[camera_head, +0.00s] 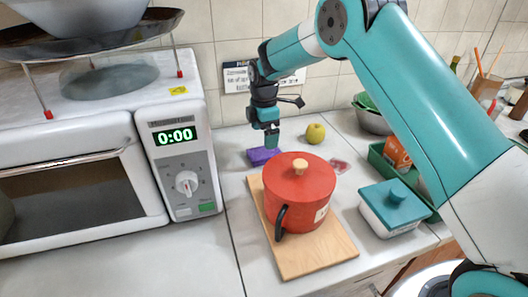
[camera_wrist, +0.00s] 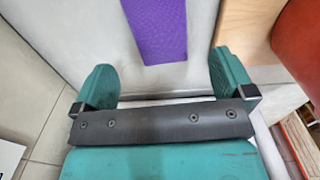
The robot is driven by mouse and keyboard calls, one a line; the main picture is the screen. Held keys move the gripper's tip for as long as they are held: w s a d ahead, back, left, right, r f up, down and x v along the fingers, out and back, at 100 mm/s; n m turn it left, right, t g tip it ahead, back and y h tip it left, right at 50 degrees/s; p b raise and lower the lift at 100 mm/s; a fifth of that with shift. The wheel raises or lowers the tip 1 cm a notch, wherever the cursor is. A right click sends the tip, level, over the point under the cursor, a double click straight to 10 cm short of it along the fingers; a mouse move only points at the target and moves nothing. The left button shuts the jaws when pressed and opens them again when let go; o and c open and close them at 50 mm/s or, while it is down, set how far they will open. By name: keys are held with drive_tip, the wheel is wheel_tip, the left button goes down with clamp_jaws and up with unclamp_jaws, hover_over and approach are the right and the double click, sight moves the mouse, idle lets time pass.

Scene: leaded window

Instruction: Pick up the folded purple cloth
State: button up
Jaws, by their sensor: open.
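The folded purple cloth (camera_head: 262,156) lies on the counter behind the red pot, partly hidden by my gripper. In the wrist view the cloth (camera_wrist: 155,30) is a purple strip at the top, beyond and between the two fingertips. My gripper (camera_head: 271,143) is just above the cloth, pointing down. In the wrist view its fingers (camera_wrist: 163,72) are spread wide with nothing between them.
A red lidded pot (camera_head: 300,190) on a wooden board (camera_head: 333,251) stands close in front of the cloth. A microwave (camera_head: 172,123) is at left. A yellow-green apple (camera_head: 315,133) and a teal-lidded box (camera_head: 396,205) are to the right. The tiled wall (camera_head: 222,59) is behind.

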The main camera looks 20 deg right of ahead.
sight(265, 152)
drive_tip(key=shift+d+f+p, duration=0.1)
drive_tip(key=shift+f+p, duration=1.1)
drive_tip(key=shift+f, duration=2.3)
drive_tip(key=c, duration=1)
